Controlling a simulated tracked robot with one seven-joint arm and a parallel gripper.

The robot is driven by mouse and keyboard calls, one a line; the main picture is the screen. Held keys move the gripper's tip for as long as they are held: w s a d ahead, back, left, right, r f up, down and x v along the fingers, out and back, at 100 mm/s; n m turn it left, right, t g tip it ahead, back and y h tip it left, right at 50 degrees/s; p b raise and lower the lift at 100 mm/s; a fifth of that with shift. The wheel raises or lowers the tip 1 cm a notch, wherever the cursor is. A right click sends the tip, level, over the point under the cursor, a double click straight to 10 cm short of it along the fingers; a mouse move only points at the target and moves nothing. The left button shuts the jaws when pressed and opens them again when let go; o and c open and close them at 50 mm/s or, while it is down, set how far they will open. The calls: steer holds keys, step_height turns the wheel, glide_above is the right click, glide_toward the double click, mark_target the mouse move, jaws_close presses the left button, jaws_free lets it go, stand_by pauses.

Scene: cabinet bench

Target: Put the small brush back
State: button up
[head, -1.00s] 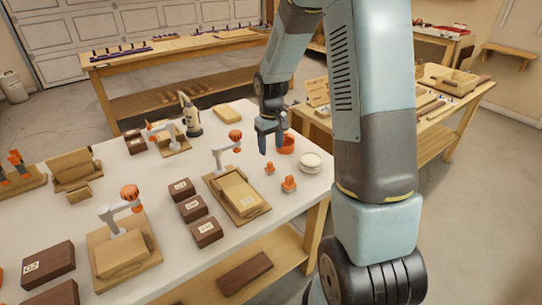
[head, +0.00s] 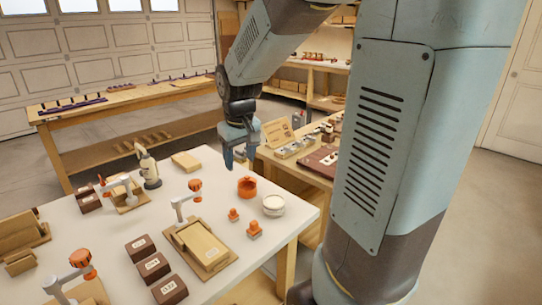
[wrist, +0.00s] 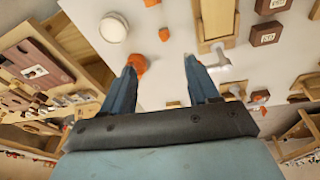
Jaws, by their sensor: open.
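My gripper (head: 241,161) is open and empty, held above the far right part of the white table (head: 115,232). An orange cup (head: 247,187) stands below and to the right of the gripper in the head view. In the wrist view the cup (wrist: 138,64) shows by the left fingertip, apart from it as far as I can tell. I cannot make out a small brush in any view.
A round white dish (head: 273,205) and two small orange pieces (head: 253,230) stand near the right edge. A wooden fixture (head: 203,245), dark labelled boxes (head: 153,267) and a beige bottle (head: 148,167) share the table. A side bench (head: 290,165) with a sign stands behind.

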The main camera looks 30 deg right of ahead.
steer(key=s+r+m+t, duration=0.1)
steer(key=s+r, duration=0.3)
steer(key=s, duration=0.5)
steer(key=s+r+m+t, duration=0.1)
steer(key=s+r, duration=0.3)
steer(key=s, duration=0.5)
steer(key=shift+r+t, duration=0.15)
steer(key=shift+t, duration=0.45)
steer(key=shift+d, duration=0.15)
